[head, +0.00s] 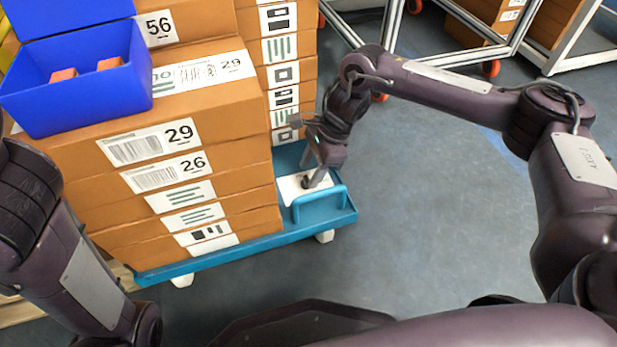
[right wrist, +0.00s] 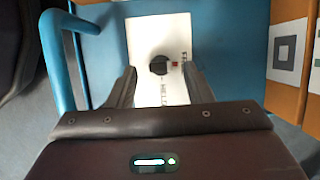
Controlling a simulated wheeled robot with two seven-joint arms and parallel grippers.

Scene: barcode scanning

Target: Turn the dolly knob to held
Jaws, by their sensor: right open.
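The blue dolly (head: 325,217) stands on the floor under the stacked boxes. A white panel (head: 290,190) lies on its right end. The black knob (right wrist: 159,65) sits on the white panel in the right wrist view, with a small red mark and lettering beside it. My right gripper (head: 309,180) is over the panel in the head view. In the right wrist view its two fingers (right wrist: 160,82) are apart, one on each side of the knob's line, and nothing is between them. Contact with the knob cannot be told. My left arm shows at the left, but its gripper is out of frame.
A blue handle rail (head: 322,193) stands beside the panel, close to my right gripper. Stacked cardboard boxes (head: 222,165) rise on the other side. A blue bin (head: 75,85) sits on top of the stack.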

